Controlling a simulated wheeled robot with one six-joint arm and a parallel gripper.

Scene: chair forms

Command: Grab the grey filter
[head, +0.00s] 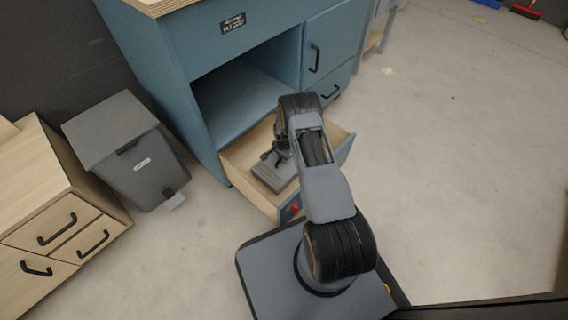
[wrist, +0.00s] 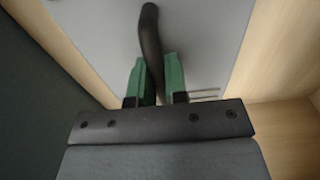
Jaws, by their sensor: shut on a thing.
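The grey filter (head: 270,174) is a flat grey block lying inside the open drawer of the blue cabinet, partly hidden by my arm in the head view. In the wrist view its broad grey face (wrist: 205,35) fills the middle, with a black curved handle (wrist: 151,35) rising from it. My gripper (wrist: 157,66) has its green fingers on either side of the handle, shut on it. In the head view my gripper (head: 277,155) is down in the drawer, at the filter.
The open drawer (head: 235,182) has pale wooden walls close around the filter. The blue cabinet (head: 165,60) has an open shelf above it. A grey bin (head: 145,170) and a wooden drawer unit (head: 45,190) stand left.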

